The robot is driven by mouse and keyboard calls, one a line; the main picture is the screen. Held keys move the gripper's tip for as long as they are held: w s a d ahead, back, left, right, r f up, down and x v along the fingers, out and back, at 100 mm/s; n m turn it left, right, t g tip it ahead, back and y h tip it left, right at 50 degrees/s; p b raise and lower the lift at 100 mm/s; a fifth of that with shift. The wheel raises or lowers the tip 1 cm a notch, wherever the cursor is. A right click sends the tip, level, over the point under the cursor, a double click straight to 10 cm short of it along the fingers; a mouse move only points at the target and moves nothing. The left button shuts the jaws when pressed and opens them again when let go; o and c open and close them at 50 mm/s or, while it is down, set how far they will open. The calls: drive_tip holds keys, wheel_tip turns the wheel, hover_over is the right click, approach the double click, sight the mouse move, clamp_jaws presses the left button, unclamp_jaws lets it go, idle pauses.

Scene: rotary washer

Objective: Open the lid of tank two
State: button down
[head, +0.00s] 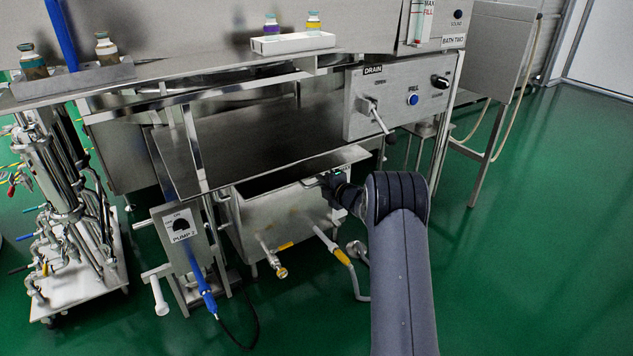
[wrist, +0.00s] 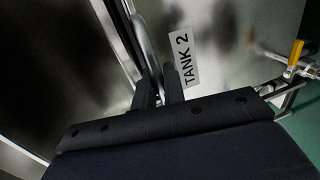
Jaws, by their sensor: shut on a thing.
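Tank two is the steel box (head: 285,218) under the bench; its front wall also shows in the wrist view (wrist: 225,45), with a "TANK 2" label (wrist: 181,62). The lid (head: 270,184) is on top of the tank, partly hidden by the bench and my arm; I cannot tell whether it is raised. My gripper (head: 328,181) is at the tank's upper right front edge. In the wrist view its fingers (wrist: 160,90) are closed around the lower part of a curved metal handle (wrist: 143,40), beside the label.
The bench's steel shelf (head: 250,140) overhangs the tank closely. A drain panel (head: 400,95) with a projecting lever is above right. Yellow-handled valves (head: 340,255) stick out from the tank's front. A pump box (head: 183,240) stands left. Green floor is clear at right.

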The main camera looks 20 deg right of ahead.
drive_tip(key=c, duration=1.6)
unclamp_jaws()
drive_tip(key=shift+s, duration=0.1)
drive_tip(key=p+v, duration=0.2)
drive_tip(key=v, duration=0.8)
drive_tip(key=shift+s+d+p, duration=0.15)
drive_tip(key=shift+s+p, duration=0.15)
